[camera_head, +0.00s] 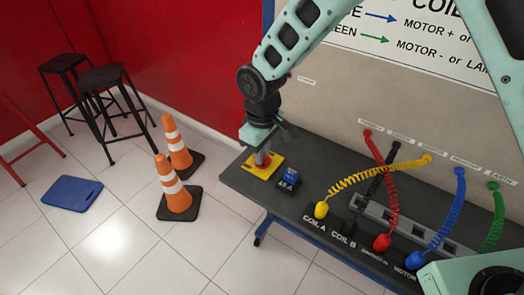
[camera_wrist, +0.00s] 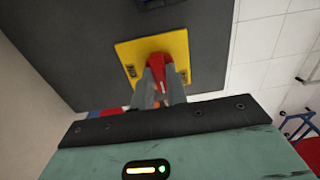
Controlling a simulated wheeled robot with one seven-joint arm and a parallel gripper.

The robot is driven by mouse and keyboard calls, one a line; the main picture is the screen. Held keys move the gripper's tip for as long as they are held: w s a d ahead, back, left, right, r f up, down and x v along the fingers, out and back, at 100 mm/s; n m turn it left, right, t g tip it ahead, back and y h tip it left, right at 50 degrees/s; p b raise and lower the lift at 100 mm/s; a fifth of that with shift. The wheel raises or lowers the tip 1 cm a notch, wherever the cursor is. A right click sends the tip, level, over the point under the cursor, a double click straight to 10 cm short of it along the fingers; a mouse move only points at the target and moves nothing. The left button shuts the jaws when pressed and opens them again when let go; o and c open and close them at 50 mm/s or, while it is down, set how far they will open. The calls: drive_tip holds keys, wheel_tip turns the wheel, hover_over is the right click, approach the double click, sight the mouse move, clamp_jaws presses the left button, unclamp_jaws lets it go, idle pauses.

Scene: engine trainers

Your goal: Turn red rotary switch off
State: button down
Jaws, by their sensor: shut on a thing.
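The red rotary switch (camera_wrist: 157,60) sits on a square yellow plate (camera_wrist: 187,42) with small dark labels at its corners. In the head view the yellow plate (camera_head: 251,170) lies at the left end of the dark bench top, and the red switch (camera_head: 262,159) shows only in part behind my fingers. My gripper (camera_wrist: 160,82) is above the plate with its two grey fingers closed on the red switch, one on each side. It also shows in the head view (camera_head: 262,154). The label text is too small to read.
A blue 15 A switch (camera_head: 290,178) stands just right of the yellow plate. The dark bench (camera_head: 310,150) also carries coiled cables, with a yellow plug (camera_head: 321,210) nearest. A panel rises behind it. Orange cones (camera_head: 173,185) and stools (camera_head: 103,80) stand on the floor at left.

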drive_tip(key=c, duration=1.4)
unclamp_jaws()
drive_tip(key=shift+r, duration=0.1)
wheel_tip(320, 180, up, 17)
drive_tip(key=b, duration=0.2)
drive_tip(key=shift+r, duration=0.15)
drive_tip(key=s+d+f+m, duration=0.1)
drive_tip(key=s+d, duration=0.4)
drive_tip(key=s, duration=0.7)
drive_tip(key=s+d+f+m, duration=0.2)
drive_tip(key=s+d, duration=0.4)
drive_tip(key=s, duration=0.6)
drive_tip(key=shift+d+f+y, duration=0.25)
drive_tip(key=shift+f+y, duration=0.05)
drive_tip(key=shift+f, duration=0.4)
